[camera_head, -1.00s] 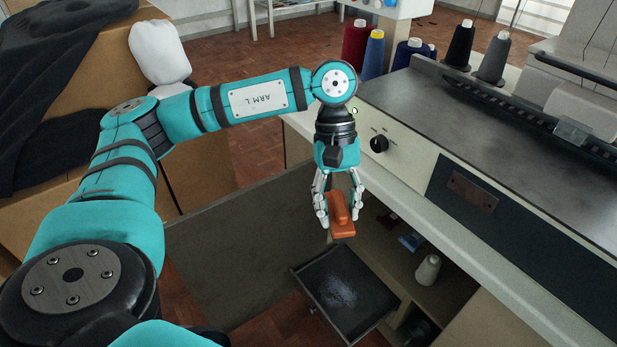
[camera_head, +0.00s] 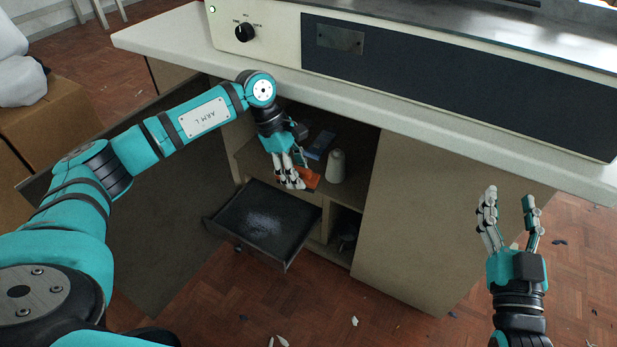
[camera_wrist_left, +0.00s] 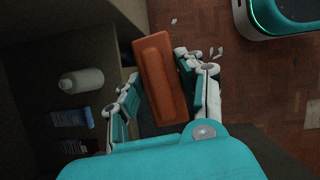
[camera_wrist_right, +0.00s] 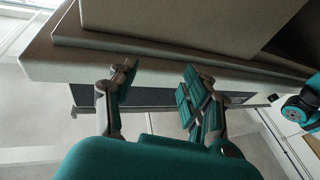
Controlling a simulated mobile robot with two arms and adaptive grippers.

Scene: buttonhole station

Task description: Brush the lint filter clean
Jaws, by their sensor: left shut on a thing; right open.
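The lint filter appears as a dark pulled-out tray (camera_head: 231,222) below the cabinet opening, with pale lint (camera_head: 262,222) over its middle. My left gripper (camera_head: 291,183) is shut on an orange brush (camera_head: 312,179), just above the tray's back right part. In the left wrist view the orange brush (camera_wrist_left: 160,75) lies between the fingers and its top hides its underside. My right gripper (camera_head: 511,205) is open and empty, in front of the cabinet's right side; the right wrist view shows its fingers (camera_wrist_right: 155,90) apart.
The counter (camera_head: 430,130) overhangs the opening. An open cabinet door (camera_head: 140,200) is left of the tray. Scraps lie on the floor.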

